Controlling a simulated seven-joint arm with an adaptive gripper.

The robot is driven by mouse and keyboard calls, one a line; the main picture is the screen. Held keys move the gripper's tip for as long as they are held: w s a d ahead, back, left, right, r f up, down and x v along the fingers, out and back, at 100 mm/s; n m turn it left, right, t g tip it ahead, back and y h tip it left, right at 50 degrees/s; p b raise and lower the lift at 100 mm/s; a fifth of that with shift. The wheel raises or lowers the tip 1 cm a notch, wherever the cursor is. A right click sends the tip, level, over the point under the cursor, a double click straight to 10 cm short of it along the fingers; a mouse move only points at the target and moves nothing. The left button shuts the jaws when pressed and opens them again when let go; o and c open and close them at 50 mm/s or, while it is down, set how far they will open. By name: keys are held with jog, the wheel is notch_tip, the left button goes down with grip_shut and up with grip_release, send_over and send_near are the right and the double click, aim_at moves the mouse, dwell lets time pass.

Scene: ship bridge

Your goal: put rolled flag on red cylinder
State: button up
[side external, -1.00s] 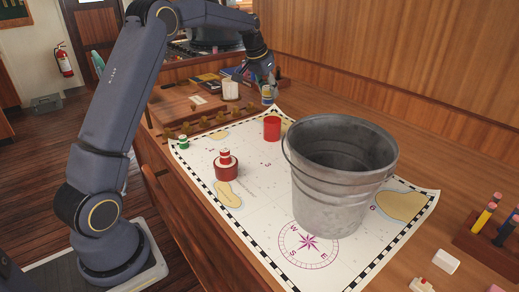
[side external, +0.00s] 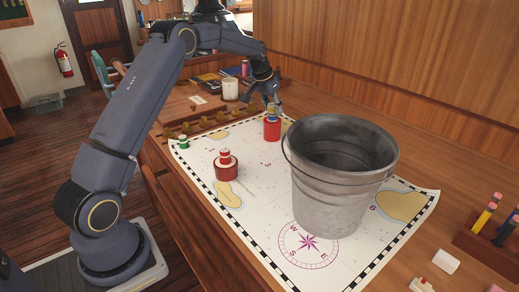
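The red cylinder (side external: 272,131) stands upright on the far part of the chart, left of the bucket. A small rolled flag (side external: 271,111) with blue and pale bands is upright at the cylinder's top, between my fingertips. My gripper (side external: 271,105) points down over the cylinder and appears shut on the flag. From this view I cannot tell whether the flag's lower end touches the cylinder's top.
A large metal bucket (side external: 335,190) stands on the chart (side external: 262,205), right of the cylinder. A red-and-white banded roll sits on a dark red round base (side external: 227,170). A green-and-white roll (side external: 183,142) is at the chart's left edge. A white cup (side external: 230,90) stands behind.

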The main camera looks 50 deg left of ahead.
jog(key=o, duration=0.4)
jog(key=a+v, duration=0.1)
jog(key=v, duration=1.1)
jog(key=s+d+r, duration=0.6)
jog(key=s+d, duration=0.4)
jog(key=d, duration=0.2)
jog(key=shift+m+t+h, duration=0.4)
jog(key=shift+m+t, duration=0.1)
jog(key=shift+m, duration=0.4)
jog(key=s+d+f, duration=0.2)
jog(key=s+d, duration=0.1)
jog(key=s, duration=0.4)
jog(key=s+d+f, duration=0.2)
jog(key=s+d, duration=0.1)
jog(key=s, duration=0.5)
jog(key=s+d+f, duration=0.2)
jog(key=s+d, duration=0.2)
jog(key=s, duration=0.4)
jog(key=shift+d+f, duration=0.1)
jog(key=shift+f, duration=0.25)
